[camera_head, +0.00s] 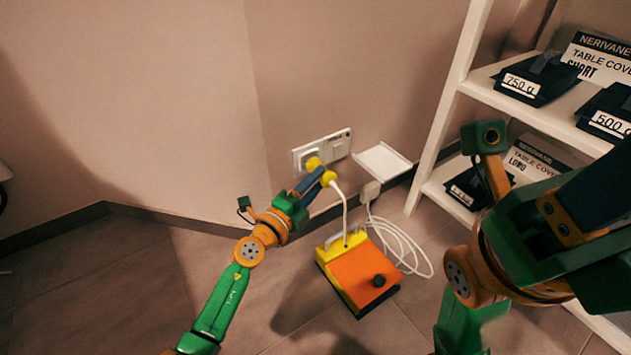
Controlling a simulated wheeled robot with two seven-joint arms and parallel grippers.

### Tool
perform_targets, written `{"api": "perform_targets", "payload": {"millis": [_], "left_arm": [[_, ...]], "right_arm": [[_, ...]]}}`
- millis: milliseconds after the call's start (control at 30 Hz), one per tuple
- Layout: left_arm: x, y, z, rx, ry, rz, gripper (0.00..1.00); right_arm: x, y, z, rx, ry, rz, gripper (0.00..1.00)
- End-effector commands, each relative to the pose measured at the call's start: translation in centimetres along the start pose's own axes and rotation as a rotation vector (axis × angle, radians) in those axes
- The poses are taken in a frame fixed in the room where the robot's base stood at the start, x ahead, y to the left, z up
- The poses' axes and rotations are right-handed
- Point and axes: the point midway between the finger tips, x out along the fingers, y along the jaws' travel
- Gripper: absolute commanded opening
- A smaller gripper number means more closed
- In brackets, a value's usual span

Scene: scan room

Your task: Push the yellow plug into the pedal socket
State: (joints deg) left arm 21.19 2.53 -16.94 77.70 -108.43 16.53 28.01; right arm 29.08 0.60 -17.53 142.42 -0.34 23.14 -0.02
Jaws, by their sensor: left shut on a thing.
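My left gripper (318,173) is shut on the yellow plug (329,178), close in front of the white wall socket plate (339,143). Yellow shows at the ends of my blue fingers, which partly hide the plug. A white cord runs down from it to the orange and yellow pedal box (362,274) on the floor, which has a black knob on top. I cannot tell whether the plug touches the socket plate. My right gripper (606,205) is large at the right edge; its fingertips are cut off.
A small white wall shelf (382,161) is right of the socket plate. A white rack (447,120) with dark labelled packages stands at right. The floor at left is clear.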

Motion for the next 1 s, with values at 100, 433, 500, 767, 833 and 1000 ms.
{"api": "perform_targets", "payload": {"millis": [100, 433, 500, 767, 833, 1000], "left_arm": [[0.1, 0.0, 0.2, 0.001, 0.000, -0.001, 0.00], [0.4, 0.1, 0.9, 0.001, 0.000, 0.000, 0.00], [0.4, 0.1, 1.0, 0.002, -0.001, 0.000, 0.00], [0.6, 0.1, 1.5, 0.001, -0.001, 0.000, 0.00], [0.6, 0.0, 1.5, 0.000, -0.001, 0.000, 0.57], [0.6, 0.0, 1.5, 0.001, -0.001, 0.000, 0.79]], "right_arm": [[-0.2, 0.0, 0.0, 0.000, 0.000, 0.000, 0.50], [-0.5, -0.1, -0.1, 0.000, 0.000, 0.000, 0.50], [-0.5, -0.1, -0.1, 0.000, 0.000, 0.000, 0.50], [-0.7, -0.1, -0.2, 0.000, -0.001, -0.001, 0.50], [-0.7, -0.1, -0.1, 0.000, 0.000, -0.001, 0.50], [-0.7, -0.1, -0.1, 0.000, 0.000, -0.001, 0.50]]}}
